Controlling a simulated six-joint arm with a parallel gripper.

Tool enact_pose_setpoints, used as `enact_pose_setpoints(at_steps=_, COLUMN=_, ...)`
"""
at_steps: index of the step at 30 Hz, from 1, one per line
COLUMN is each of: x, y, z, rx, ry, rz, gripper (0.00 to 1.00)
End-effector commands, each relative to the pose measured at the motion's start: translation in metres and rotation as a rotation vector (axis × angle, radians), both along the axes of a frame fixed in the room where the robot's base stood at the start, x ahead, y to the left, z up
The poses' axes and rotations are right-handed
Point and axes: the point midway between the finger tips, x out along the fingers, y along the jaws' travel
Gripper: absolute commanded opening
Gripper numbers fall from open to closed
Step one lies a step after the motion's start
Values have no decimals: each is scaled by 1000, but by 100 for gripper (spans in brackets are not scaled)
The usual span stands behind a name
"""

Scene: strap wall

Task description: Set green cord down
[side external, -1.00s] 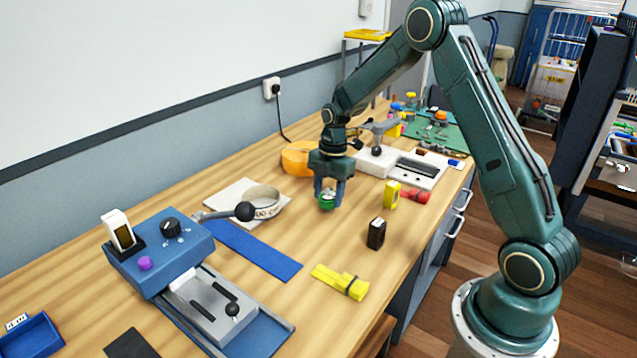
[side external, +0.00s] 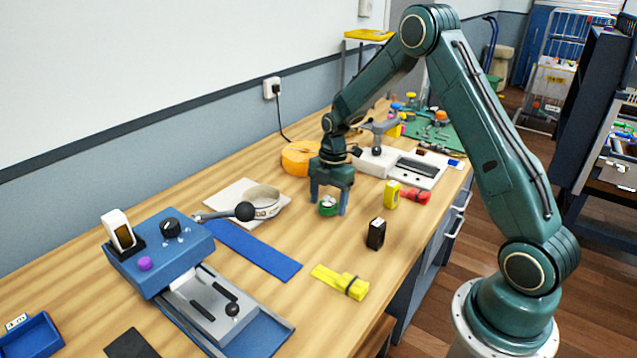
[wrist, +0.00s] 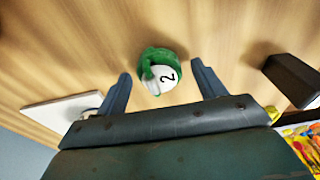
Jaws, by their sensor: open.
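The green cord (side external: 328,207) is a small coiled bundle with a white tag, resting on the wooden bench. In the wrist view the fingers of my gripper (wrist: 160,82) stand clear of the cord, with a gap on both sides.
A black block (side external: 376,234), a yellow bundle (side external: 391,195) and a red bundle (side external: 416,196) lie to the right. A yellow strap bundle (side external: 340,282) lies nearer. Bare wood surrounds the cord.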

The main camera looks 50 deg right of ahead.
Motion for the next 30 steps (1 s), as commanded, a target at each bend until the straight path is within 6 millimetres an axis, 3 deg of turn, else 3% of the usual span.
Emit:
enact_pose_setpoints(at_steps=11, x=1, y=-2, z=17, rx=0, ry=-3, rz=0, gripper=70)
enact_pose_setpoints(at_steps=30, x=0, y=-13, z=109, rx=0, ry=-2, rz=-1, gripper=70)
